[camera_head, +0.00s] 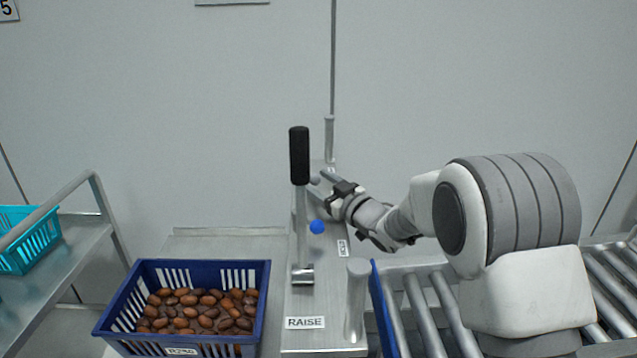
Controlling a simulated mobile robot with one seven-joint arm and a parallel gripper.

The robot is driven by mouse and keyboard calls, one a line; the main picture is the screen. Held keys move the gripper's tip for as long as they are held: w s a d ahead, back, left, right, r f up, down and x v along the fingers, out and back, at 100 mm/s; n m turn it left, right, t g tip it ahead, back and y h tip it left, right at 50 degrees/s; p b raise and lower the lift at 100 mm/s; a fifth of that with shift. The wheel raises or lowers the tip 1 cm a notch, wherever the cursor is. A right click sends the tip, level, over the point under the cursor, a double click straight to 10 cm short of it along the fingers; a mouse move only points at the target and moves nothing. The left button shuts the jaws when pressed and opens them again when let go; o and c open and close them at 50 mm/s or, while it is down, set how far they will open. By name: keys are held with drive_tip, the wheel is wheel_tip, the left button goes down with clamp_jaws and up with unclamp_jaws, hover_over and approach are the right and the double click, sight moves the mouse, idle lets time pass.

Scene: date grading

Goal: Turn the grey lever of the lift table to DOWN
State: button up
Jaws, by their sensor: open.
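The grey lever (301,228) with a black grip (299,155) stands upright on a narrow metal panel (297,338). Its foot is nearer the front end of the panel, where a label (305,323) reads RAISE. A second small label (342,248) lies further back on the panel; I cannot read it surely. No label reading DOWN can be made out. My gripper (319,183) is open and empty. It is just right of the lever, level with the bottom of the black grip. I cannot tell whether it touches the lever.
A blue crate (118,310) of brown dates stands left of the panel. A small blue ball (317,227) shows beside the lever shaft. Metal posts (356,300) stand on the panel. Roller conveyors (425,312) lie to the right. A teal crate (40,236) is far left.

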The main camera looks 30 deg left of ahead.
sight(328, 187)
clamp_jaws()
drive_tip(key=shift+w+d+r+g+p, duration=0.1)
drive_tip(key=shift+w+g+p, duration=0.1)
drive_tip(key=shift+g+p, duration=0.1)
drive_tip(key=shift+w+d+n+g+y+p, duration=0.1)
drive_tip(key=shift+w+n+g+y+p, duration=0.25)
drive_tip(key=shift+n+g+p, duration=0.25)
drive_tip(key=n+g+p, duration=0.1)
drive_tip(key=w+n+g+y+p, duration=0.1)
drive_tip(key=g, duration=0.1)
drive_tip(key=shift+d, duration=0.15)
drive_tip(key=shift+w+n+g+p, duration=0.35)
drive_tip(key=shift+n+g, duration=0.2)
drive_tip(key=shift+g, duration=0.3)
drive_tip(key=shift+w+n+g+p, duration=0.3)
drive_tip(key=shift+n+g, duration=0.25)
drive_tip(key=shift+g, duration=0.3)
drive_tip(key=shift+w+n+g, duration=0.2)
drive_tip(key=shift+n+g, duration=0.2)
drive_tip(key=shift+g, duration=0.25)
drive_tip(key=shift+w+n+g, duration=0.15)
drive_tip(key=shift+n+g, duration=0.25)
drive_tip(key=shift+g, duration=0.25)
drive_tip(key=shift+w+a+n+g, duration=0.2)
drive_tip(key=shift+n+g, duration=0.1)
drive_tip(key=shift+g, duration=0.1)
unclamp_jaws()
